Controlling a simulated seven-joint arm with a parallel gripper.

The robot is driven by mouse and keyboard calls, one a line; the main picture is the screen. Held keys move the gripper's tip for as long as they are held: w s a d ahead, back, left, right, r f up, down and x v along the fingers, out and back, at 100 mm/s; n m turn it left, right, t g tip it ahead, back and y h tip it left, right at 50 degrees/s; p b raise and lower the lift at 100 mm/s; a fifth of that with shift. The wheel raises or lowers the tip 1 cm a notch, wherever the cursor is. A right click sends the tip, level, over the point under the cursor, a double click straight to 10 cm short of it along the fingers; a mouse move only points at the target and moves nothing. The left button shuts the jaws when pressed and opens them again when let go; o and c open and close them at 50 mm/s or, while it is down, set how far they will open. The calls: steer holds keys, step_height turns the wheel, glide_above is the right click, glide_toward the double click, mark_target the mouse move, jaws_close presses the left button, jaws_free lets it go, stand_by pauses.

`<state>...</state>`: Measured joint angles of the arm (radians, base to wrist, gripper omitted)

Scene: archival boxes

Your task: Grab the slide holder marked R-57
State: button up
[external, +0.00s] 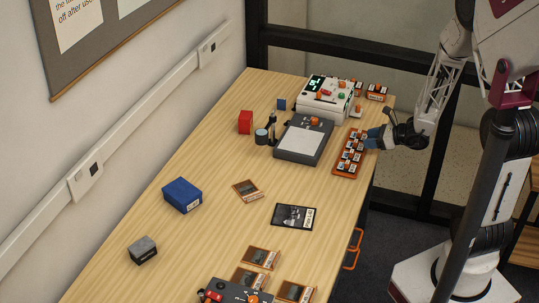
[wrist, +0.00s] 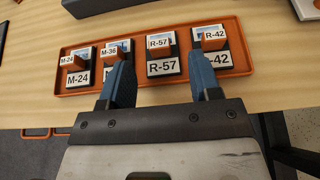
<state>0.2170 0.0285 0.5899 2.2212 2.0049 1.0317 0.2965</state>
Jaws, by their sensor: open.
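The slide holder marked R-57 (wrist: 163,67) stands in an orange tray (wrist: 92,89) in the wrist view, a dark holder with an orange part and white labels. My gripper (wrist: 160,56) is open, its two blue fingers spread left and right of R-57 in the picture. The left finger partly covers the M-36 holder (wrist: 109,52), and the right finger partly covers the R-42 holder (wrist: 215,36). Nothing is held. In the external view my gripper (external: 371,138) is at the right side of the tray (external: 338,174); labels there are too small to read.
M-24 (wrist: 78,76) stands at the tray's left end, with holders closely spaced. In the external view, a grey light-panel device (external: 300,141) lies left of the tray and a white device (external: 325,101) behind it. The table's right edge is close to the tray.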

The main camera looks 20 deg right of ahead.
mark_target(356, 141)
steer(key=shift+w+a, duration=0.1)
steer(key=shift+x, duration=2.45)
steer(key=shift+f, duration=0.15)
steer(key=shift+c, duration=0.4)
steer(key=c, duration=0.5)
